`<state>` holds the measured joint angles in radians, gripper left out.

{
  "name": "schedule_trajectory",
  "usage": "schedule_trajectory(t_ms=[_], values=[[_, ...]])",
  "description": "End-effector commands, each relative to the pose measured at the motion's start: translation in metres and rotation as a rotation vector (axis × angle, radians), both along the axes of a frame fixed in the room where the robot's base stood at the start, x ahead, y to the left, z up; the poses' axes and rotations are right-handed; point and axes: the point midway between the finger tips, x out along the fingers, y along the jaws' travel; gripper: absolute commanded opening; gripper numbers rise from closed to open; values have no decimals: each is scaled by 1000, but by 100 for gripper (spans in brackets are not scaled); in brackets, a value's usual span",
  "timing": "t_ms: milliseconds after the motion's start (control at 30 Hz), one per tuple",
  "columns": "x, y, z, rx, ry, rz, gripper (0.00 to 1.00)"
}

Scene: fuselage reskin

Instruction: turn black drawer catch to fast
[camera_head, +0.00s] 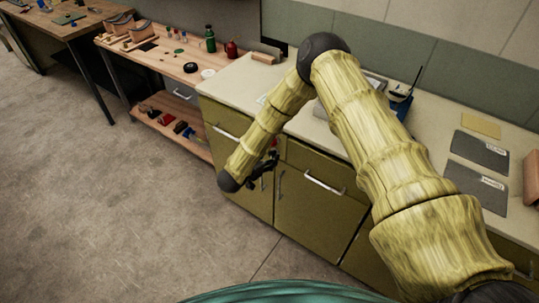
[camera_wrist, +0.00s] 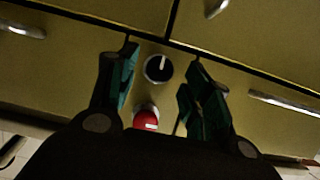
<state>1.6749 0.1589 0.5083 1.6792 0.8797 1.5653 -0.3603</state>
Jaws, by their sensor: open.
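The black drawer catch (camera_wrist: 158,69) is a round dark knob on the olive cabinet front in the wrist view. Its white mark runs nearly straight up in the picture, from the middle to the upper rim. My gripper (camera_wrist: 163,57) is open, with one green-padded finger to the left of the knob and one to the right. I see gaps between both fingers and the knob, and nothing is held. In the head view my gripper (camera_head: 265,170) is at the cabinet front, small and dark; the black catch cannot be made out there.
A red knob (camera_wrist: 146,117) with a white mark sits just below the black one, between the fingers. Metal handles stick out at right (camera_wrist: 284,106) and upper left (camera_wrist: 22,29). A pale worktop (camera_head: 240,82) lies above the cabinet; the floor in front is clear.

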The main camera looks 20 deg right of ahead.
Motion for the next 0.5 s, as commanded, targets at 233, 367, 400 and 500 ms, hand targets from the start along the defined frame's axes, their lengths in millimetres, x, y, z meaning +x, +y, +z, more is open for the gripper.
schedule_trajectory(t_ms=[233, 367, 400, 500], values=[[11, -13, -7, 1, -1, 0, 50], [12, -15, -8, 1, -1, 1, 50], [12, -15, -8, 1, -1, 1, 50], [12, -15, -8, 1, -1, 1, 50]])
